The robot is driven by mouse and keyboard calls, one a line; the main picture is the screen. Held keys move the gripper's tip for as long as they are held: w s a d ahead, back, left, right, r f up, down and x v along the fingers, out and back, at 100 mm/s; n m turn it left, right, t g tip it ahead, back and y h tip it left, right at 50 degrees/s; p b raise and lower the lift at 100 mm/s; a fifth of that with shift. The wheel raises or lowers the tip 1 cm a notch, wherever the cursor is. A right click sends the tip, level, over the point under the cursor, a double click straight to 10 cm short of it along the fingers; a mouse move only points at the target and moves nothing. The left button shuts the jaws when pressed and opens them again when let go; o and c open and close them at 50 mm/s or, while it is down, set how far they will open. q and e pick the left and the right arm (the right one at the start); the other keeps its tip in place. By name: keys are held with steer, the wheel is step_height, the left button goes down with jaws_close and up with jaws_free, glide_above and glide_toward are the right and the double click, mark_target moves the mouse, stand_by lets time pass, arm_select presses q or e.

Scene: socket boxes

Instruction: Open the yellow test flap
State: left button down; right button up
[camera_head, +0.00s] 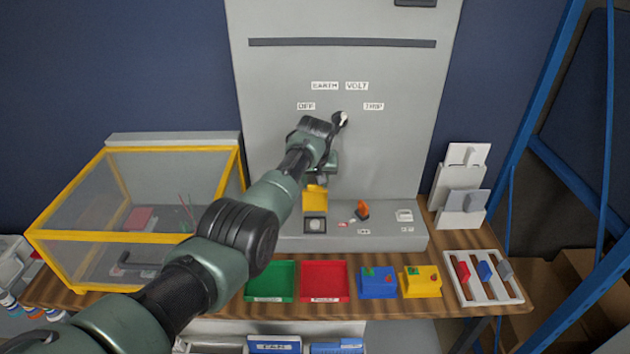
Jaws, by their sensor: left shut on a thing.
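The yellow test flap (315,199) is tilted up on the ledge at the foot of the grey panel. Below it, a dark-framed square with a light centre (315,225) lies uncovered. My left arm reaches in from the lower left. My left gripper (319,181) is at the top of the flap, shut on it. The wrist partly hides the fingers, so the exact grip is hard to see. My right gripper is not in view.
The grey panel (400,150) has a dark knob (340,119). An orange switch (362,209) stands right of the flap. A yellow-framed clear box (62,205) is at the left. Green (270,296) and red (325,294) trays and blue and yellow blocks line the front.

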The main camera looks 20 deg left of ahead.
arm_select(q)
steer(key=shift+w+a+r, duration=0.1)
steer(key=shift+w+r, duration=0.15)
steer(key=shift+r, duration=0.05)
steer(key=c, duration=1)
jaws_free()
steer(key=shift+c, duration=0.2)
steer(key=shift+o, duration=1)
steer(key=shift+f, duration=0.25)
steer(key=shift+s, duration=0.1)
steer(key=shift+s+r, duration=0.2)
steer(key=shift+r, duration=0.4)
steer(key=v, duration=0.6)
steer(key=shift+r, duration=0.2)
steer(key=shift+s, duration=0.1)
